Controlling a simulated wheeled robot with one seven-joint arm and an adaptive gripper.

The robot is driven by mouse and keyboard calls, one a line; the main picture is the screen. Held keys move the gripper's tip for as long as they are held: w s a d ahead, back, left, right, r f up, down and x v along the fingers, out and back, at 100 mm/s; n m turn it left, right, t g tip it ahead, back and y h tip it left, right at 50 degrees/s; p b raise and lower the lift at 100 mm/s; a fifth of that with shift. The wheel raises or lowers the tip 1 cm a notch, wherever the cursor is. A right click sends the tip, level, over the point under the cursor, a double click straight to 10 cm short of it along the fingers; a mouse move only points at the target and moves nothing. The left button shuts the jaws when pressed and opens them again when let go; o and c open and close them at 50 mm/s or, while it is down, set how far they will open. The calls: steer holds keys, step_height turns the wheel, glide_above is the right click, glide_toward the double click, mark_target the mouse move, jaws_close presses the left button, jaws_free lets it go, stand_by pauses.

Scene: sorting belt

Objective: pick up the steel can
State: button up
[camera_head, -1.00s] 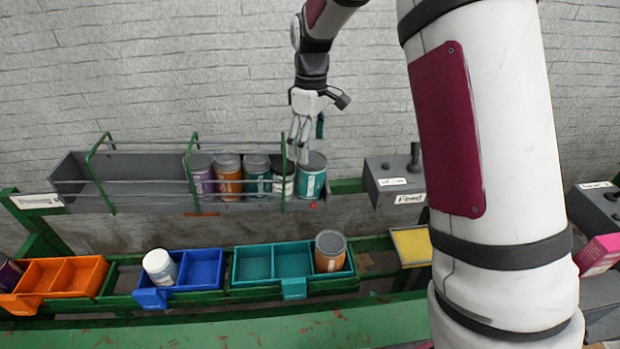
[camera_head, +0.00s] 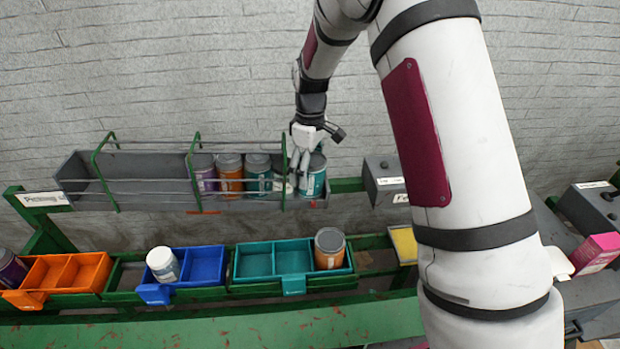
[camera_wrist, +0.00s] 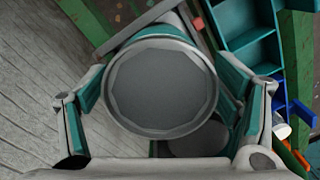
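Several steel-topped cans stand in a row in the grey trough. The rightmost has a teal label (camera_head: 313,181), and its round grey top (camera_wrist: 163,92) fills the middle of the wrist view. My gripper (camera_head: 304,168) is lowered over it from above. In the wrist view my gripper (camera_wrist: 160,100) is open, with one teal-padded finger on each side of the can and slight gaps showing. Finger contact lower down cannot be seen. A neighbouring can's dark top (camera_wrist: 198,141) is partly hidden below it. In the head view my fingers partly cover the can with the white label (camera_head: 283,184).
The trough (camera_head: 150,160) has green hoops and thin rails; its left half is empty. Below are an orange bin (camera_head: 75,257), a blue bin (camera_head: 207,266) with a white can (camera_head: 163,264), and a teal bin (camera_head: 256,262) with an orange can (camera_head: 329,249). A grey box (camera_head: 383,180) stands right.

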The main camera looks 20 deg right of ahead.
steer(key=c, duration=1)
steer(key=shift+r, duration=0.15)
step_height(320, 180, up, 16)
steer(key=b, duration=0.2)
steer(key=s+r+p, duration=0.2)
steer(key=s, duration=0.1)
steer(key=s+a+r+p, duration=0.1)
steer(key=s+r+p, duration=0.1)
steer(key=s+p, duration=0.1)
steer(key=s+a+r+p, duration=0.1)
steer(key=s+p, duration=0.1)
steer(key=s, duration=0.2)
steer(key=shift+s+r, duration=0.4)
